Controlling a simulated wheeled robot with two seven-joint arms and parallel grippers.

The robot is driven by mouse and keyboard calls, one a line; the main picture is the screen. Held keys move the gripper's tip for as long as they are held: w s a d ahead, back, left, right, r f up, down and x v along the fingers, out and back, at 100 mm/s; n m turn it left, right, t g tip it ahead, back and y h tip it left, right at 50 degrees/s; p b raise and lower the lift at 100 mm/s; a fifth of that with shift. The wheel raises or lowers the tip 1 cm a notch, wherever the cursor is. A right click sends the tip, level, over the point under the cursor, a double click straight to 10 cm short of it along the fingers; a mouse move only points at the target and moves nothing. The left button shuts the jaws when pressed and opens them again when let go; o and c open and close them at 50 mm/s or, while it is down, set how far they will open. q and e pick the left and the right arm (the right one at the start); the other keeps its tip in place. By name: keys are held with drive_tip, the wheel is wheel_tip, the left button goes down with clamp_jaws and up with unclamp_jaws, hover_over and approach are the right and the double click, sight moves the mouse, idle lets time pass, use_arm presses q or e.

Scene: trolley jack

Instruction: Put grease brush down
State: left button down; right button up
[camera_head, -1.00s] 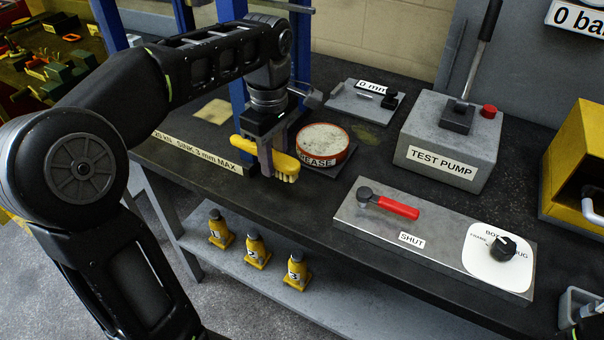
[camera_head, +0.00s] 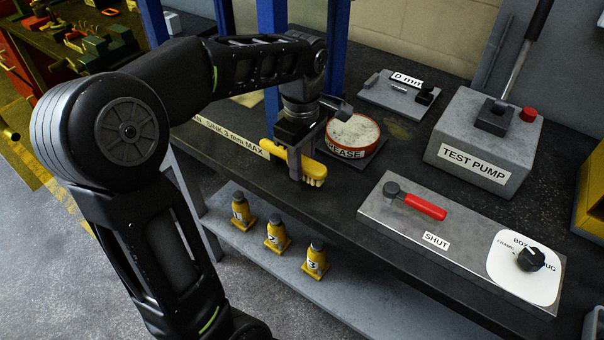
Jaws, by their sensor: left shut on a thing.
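The grease brush (camera_head: 313,170), yellow with pale bristles at its right end, is between the fingers of my left gripper (camera_head: 295,172). The gripper points down and is shut on the brush's handle. The brush is at the front part of the dark bench (camera_head: 400,258), just left of and in front of the grease tin (camera_head: 352,133). I cannot tell whether its bristles touch the bench top. My right gripper is not in view.
A grey panel with a red-handled lever (camera_head: 425,207) and a dial lies to the right. The test pump (camera_head: 480,145) stands behind it. Several yellow bottles (camera_head: 277,236) stand on the lower shelf. Blue posts (camera_head: 272,60) rise behind my left arm.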

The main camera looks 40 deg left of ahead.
use_arm(q)
wheel_tip(320, 180, down, 4)
drive_tip(key=shift+r, duration=0.2)
idle(0.3)
drive_tip(key=shift+f, duration=0.15)
drive_tip(key=c, duration=1.1)
unclamp_jaws()
